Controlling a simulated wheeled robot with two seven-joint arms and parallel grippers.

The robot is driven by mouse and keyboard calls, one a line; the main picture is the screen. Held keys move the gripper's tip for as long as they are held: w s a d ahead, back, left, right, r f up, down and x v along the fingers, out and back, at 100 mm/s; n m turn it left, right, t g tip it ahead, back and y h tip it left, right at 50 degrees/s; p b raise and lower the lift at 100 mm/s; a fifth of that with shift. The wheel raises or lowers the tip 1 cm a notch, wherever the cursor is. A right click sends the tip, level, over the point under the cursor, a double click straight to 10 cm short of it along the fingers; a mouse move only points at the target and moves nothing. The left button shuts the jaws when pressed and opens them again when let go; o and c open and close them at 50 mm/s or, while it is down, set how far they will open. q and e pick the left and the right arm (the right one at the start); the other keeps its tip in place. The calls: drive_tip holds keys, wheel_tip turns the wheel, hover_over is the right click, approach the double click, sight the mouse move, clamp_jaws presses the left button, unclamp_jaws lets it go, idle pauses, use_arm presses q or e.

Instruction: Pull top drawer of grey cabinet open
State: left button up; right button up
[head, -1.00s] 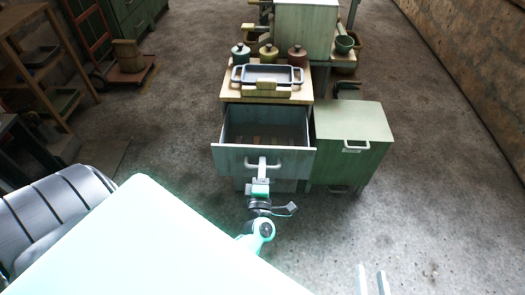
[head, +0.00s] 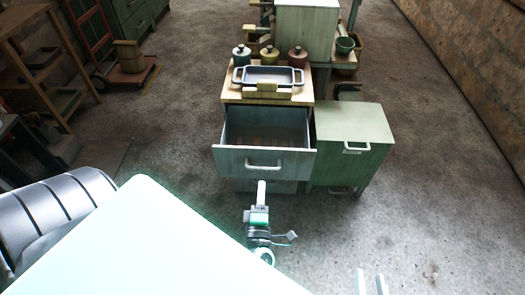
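The grey cabinet stands in the middle of the head view under a light wooden top (head: 229,92). Its top drawer (head: 232,160) is pulled out toward me, and its inside shows. The white bar handle (head: 264,167) on the drawer front is free. My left gripper (head: 262,184) is just in front of and below the handle, apart from it, holding nothing that I can see. Its fingers overlap in this view, so their gap is hidden. My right gripper (head: 372,283) is at the bottom edge, fingers apart, empty, far from the cabinet.
A tray (head: 267,75) and three lidded pots (head: 269,53) sit on the cabinet top. A green cabinet (head: 350,135) stands close at right. A lower drawer front (head: 285,186) shows beneath the open drawer. The floor at right is clear.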

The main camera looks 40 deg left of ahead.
use_arm(q)
drive_tip(key=v, duration=0.6)
drive_tip(key=shift+s+d, duration=0.1)
drive_tip(key=shift+d, duration=0.05)
